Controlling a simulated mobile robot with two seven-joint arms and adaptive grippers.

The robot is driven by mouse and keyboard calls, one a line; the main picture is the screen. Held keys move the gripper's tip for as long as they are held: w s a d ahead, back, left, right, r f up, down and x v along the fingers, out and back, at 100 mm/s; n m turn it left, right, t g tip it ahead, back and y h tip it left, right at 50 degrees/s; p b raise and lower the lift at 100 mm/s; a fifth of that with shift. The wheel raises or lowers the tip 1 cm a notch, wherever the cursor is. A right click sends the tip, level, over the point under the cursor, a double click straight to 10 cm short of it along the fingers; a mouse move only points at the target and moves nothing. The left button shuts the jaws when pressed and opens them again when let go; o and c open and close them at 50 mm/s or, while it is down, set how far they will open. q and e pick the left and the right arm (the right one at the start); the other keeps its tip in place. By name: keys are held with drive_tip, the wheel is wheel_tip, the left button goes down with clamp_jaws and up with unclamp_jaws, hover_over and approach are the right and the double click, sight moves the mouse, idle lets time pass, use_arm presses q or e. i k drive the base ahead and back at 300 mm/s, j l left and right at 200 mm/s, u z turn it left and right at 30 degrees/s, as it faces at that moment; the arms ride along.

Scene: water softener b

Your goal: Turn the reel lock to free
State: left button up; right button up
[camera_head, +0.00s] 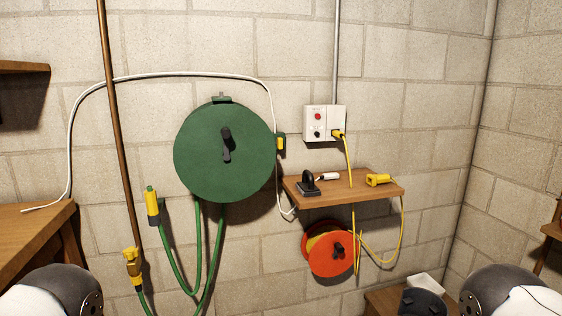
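A large round green reel (195,150) hangs on the block wall left of centre, with a black handle or lever (227,145) standing roughly upright at its middle. A smaller orange reel (323,263) hangs lower right, under the shelf, with a black knob (338,250) on its face. I cannot tell which black part is the reel lock or what setting it is in. Rounded dark-and-white parts of my arms show at the bottom left and bottom right corners. Neither of my grippers is in view, and nothing of mine touches either reel.
A wooden shelf (350,190) holds a black device (307,183) and a yellow connector (378,179). A socket box (325,122) with a yellow plug is above. Green hoses (198,250) and a yellow cable hang down. A copper pipe (118,130) and wooden bench (30,230) are at left.

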sight(279, 142)
drive_tip(key=i+l+u, duration=0.15)
drive_tip(key=l, duration=0.15)
drive_tip(key=i+l+u, duration=0.1)
drive_tip(key=l, duration=0.2)
drive_tip(key=i+l+u, duration=0.15)
drive_tip(key=l, duration=0.15)
drive_tip(key=l+u, duration=0.15)
drive_tip(key=l, duration=0.2)
drive_tip(key=i, duration=0.05)
